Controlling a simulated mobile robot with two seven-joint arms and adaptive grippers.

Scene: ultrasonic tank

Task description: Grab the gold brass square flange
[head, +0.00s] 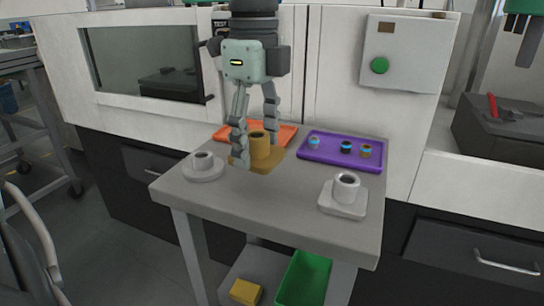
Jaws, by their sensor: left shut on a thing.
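The gold brass square flange (260,145) has an upright round collar on a flat square plate and is at the back middle of the grey table. My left gripper (257,151) points down over it, with one finger at its left and one at its right, shut on it. The fingers hide parts of the plate's edges. I cannot tell whether the plate touches the table. A grey round flange (203,166) stands to the left, and a light grey square flange (345,193) to the right. My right gripper (526,45) shows partly at the top right corner; its finger opening is unclear.
An orange tray (285,131) lies behind the brass flange. A purple tray (318,154) with small blue-banded parts lies to its right. The grey table (262,202) is clear in front. A green bin (305,278) and a yellow block (246,291) sit below.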

